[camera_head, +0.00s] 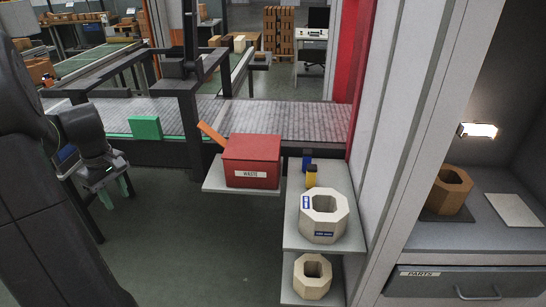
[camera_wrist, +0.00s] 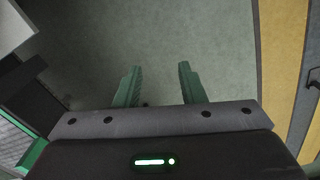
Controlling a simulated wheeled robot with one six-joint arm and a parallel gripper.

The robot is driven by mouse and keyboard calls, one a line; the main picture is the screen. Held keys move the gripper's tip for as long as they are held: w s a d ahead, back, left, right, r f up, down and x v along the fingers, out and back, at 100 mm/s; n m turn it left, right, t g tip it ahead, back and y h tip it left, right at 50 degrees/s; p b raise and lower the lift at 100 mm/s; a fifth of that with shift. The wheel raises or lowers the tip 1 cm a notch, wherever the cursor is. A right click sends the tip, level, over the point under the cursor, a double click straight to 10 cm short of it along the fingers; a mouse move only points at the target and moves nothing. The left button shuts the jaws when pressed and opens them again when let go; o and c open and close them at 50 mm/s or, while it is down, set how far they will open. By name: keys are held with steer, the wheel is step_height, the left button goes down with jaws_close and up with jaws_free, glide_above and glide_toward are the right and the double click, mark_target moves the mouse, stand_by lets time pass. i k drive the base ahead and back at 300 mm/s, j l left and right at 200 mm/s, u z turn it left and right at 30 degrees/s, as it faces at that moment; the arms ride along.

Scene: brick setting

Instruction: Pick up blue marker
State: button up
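A small blue object (camera_head: 307,163) stands at the back of the upper grey shelf, behind a small yellow and dark object (camera_head: 312,177); it may be the blue marker, but it is too small to tell. My gripper (camera_head: 116,193) hangs at the left over the floor, far to the left of that shelf. In the wrist view its two green fingers (camera_wrist: 160,70) are apart with only bare floor between them. No marker shows in the wrist view.
A pale octagonal block (camera_head: 336,222) with blue labels fills the upper shelf's front; another (camera_head: 313,275) sits below. A red WASTE box (camera_head: 251,161) stands on a shelf left of them. A conveyor (camera_head: 270,118) runs behind. The floor (camera_head: 190,230) between my arm and the shelves is clear.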

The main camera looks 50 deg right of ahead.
mark_target(307, 154)
steer(key=i+z, duration=0.3)
steer(key=z, duration=0.15)
steer(key=i+z, duration=0.3)
steer(key=z, duration=0.2)
steer(key=i+j+z, duration=0.1)
steer(key=i+z, duration=0.15)
steer(key=z, duration=0.2)
steer(key=i+l+z, duration=0.1)
steer(key=z, duration=0.25)
steer(key=i+z, duration=0.65)
steer(key=k, duration=0.1)
